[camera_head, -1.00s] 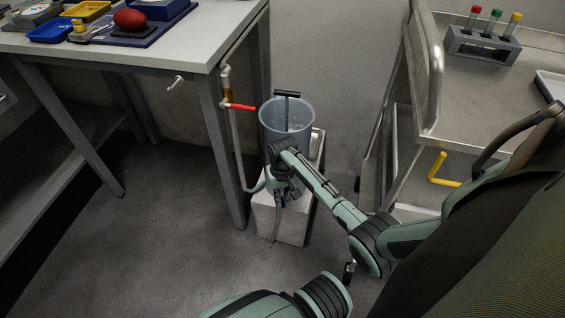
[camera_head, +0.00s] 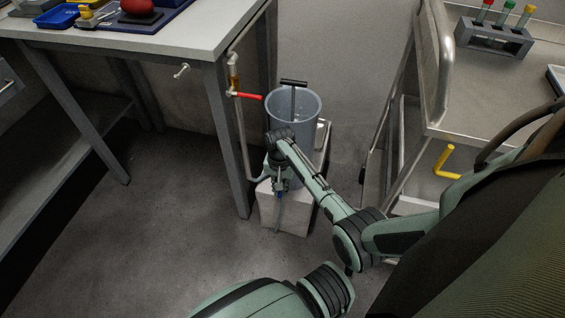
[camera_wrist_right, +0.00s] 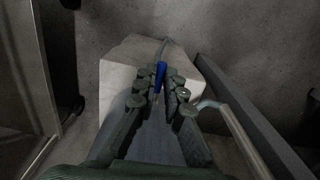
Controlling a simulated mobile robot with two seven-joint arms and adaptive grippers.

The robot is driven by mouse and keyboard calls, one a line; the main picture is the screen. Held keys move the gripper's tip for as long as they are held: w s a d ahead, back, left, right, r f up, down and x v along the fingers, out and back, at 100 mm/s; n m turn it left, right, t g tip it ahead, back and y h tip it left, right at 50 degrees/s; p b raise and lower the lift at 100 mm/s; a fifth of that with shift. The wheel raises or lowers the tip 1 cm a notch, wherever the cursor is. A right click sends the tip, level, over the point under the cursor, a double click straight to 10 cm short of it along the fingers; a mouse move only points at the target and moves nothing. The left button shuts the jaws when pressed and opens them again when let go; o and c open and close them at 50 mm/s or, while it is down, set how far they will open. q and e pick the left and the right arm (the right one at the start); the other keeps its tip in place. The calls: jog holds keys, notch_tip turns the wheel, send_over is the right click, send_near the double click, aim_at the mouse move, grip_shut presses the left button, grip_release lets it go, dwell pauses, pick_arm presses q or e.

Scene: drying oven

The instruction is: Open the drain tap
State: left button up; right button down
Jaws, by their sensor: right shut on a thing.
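The drain tap's blue handle (camera_wrist_right: 160,76) lies between the fingertips of my right gripper (camera_wrist_right: 160,92) in the wrist view, and the fingers are shut on it. In the head view the right gripper (camera_head: 279,184) is low at the front of a grey-blue bucket-like tank (camera_head: 308,112), and only a small bit of the blue handle (camera_head: 280,194) shows. The tap's body is mostly hidden by the gripper and wrist. A thin hose (camera_wrist_right: 164,46) shows beyond the handle. My left gripper is out of view.
The tank stands on a pale block (camera_head: 284,214), with a black T-handle (camera_head: 293,83) at its top. A red lever (camera_head: 248,96) sits on a pipe beside the left table (camera_head: 190,38). A steel cart (camera_head: 445,110) stands to the right. The floor in front is clear.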

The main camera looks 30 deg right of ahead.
jog(key=shift+w+a, duration=0.1)
dwell(0.5)
jog(key=c, duration=1.6)
grip_release()
jog(key=shift+r, duration=0.1)
notch_tip(320, 180, up, 12)
jog(key=shift+f, duration=0.1)
